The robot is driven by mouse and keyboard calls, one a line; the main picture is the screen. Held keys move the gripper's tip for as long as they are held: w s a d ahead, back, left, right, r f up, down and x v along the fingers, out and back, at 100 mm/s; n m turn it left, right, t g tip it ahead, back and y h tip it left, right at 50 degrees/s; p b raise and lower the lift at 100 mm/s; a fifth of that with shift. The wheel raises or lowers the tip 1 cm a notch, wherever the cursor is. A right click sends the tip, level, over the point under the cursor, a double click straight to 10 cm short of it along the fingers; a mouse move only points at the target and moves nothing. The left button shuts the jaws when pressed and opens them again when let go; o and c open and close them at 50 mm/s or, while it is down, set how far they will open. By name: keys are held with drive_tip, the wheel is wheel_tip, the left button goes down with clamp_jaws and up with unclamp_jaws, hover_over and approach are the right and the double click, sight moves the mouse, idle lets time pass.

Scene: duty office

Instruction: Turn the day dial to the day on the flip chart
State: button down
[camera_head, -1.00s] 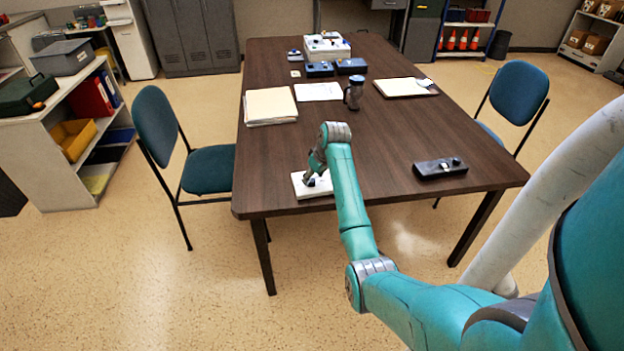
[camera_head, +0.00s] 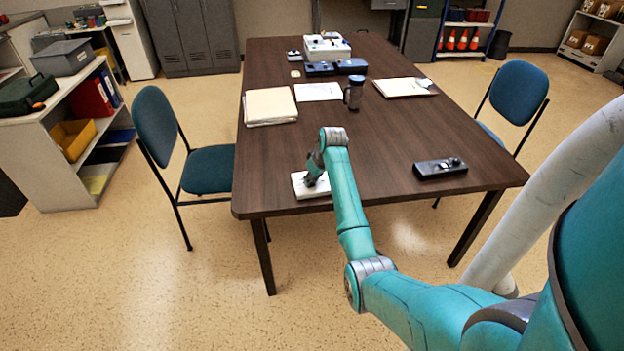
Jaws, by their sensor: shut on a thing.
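A white plate (camera_head: 301,191) lies at the near left edge of the brown table and appears to be the base of the day dial. My gripper (camera_head: 311,181) points down onto the plate, shut on the dial's small dark knob. The fingers and wrist hide most of the knob, and no day marks on the plate can be read from here. I cannot make out a flip chart showing a day in this view.
A black box with knobs (camera_head: 440,168) lies at the table's near right. A dark flask (camera_head: 353,93), papers (camera_head: 318,91), a folder stack (camera_head: 270,105) and a clipboard (camera_head: 405,87) lie farther back. Blue chairs (camera_head: 208,170) flank the table. The table's middle is clear.

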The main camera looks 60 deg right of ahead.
drive_tip(key=m+h, duration=0.1)
drive_tip(key=m, duration=0.3)
drive_tip(key=shift+w+a+g, duration=0.1)
drive_tip(key=shift+a+g, duration=0.05)
drive_tip(key=shift+g, duration=0.25)
drive_tip(key=m+g+h, duration=0.1)
drive_tip(key=m, duration=0.2)
drive_tip(key=shift+m, duration=0.3)
drive_tip(key=m+g, duration=0.1)
drive_tip(key=m, duration=0.1)
drive_tip(key=m+h, duration=0.1)
drive_tip(key=m, duration=0.1)
drive_tip(key=shift+w+g, duration=0.1)
drive_tip(key=shift+g, duration=0.3)
drive_tip(key=shift+m+g, duration=0.6)
drive_tip(key=shift+m, duration=1.4)
drive_tip(key=c, duration=0.8)
unclamp_jaws()
drive_tip(key=shift+c, duration=0.2)
